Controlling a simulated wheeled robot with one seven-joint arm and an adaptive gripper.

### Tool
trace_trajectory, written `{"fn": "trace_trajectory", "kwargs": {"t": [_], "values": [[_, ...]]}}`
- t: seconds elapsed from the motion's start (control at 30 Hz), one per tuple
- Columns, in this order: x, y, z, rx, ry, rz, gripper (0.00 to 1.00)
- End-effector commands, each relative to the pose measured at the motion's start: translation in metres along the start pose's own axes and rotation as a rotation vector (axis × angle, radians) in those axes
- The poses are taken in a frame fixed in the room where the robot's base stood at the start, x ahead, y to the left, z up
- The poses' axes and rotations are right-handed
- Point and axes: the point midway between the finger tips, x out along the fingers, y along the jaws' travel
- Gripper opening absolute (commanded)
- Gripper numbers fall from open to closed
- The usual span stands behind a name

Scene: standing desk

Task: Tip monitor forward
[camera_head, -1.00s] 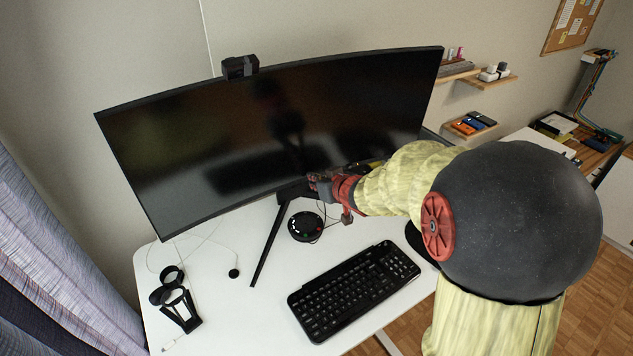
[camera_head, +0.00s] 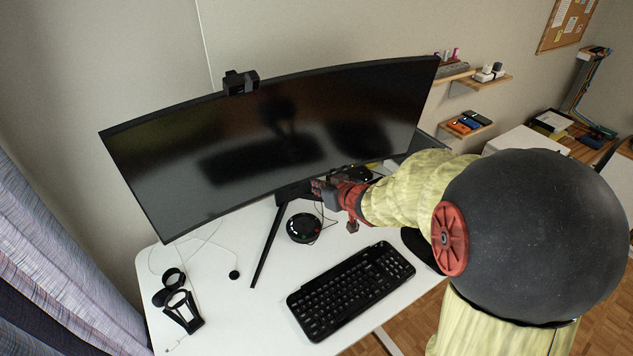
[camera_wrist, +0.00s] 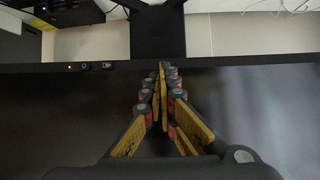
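The wide curved black monitor (camera_head: 290,130) stands on its dark stand (camera_head: 268,245) at the back of the white desk, with a webcam (camera_head: 241,82) on its top edge. My gripper (camera_head: 318,188) is at the middle of the monitor's lower edge. In the wrist view my gripper (camera_wrist: 162,72) has its yellow-padded fingers together, with nothing seen between them. Their tips overlap the monitor's lower bezel (camera_wrist: 235,62) in that view. I cannot tell whether they touch it. The stand also shows beyond the bezel (camera_wrist: 157,32).
A keyboard (camera_head: 350,290) lies in front of the monitor. A round black device (camera_head: 303,228) sits near the stand. A black holder (camera_head: 181,308) is at the desk's left. Small shelves (camera_head: 468,124) hang on the right wall.

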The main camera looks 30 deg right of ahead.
Motion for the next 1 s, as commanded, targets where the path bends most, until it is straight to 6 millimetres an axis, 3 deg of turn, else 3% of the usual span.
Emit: {"fn": "trace_trajectory", "kwargs": {"t": [0.27, 1.0], "values": [[-0.004, 0.000, 0.002, 0.001, -0.001, 0.000, 0.00], [-0.089, 0.000, 0.040, 0.002, -0.001, 0.001, 0.00]]}}
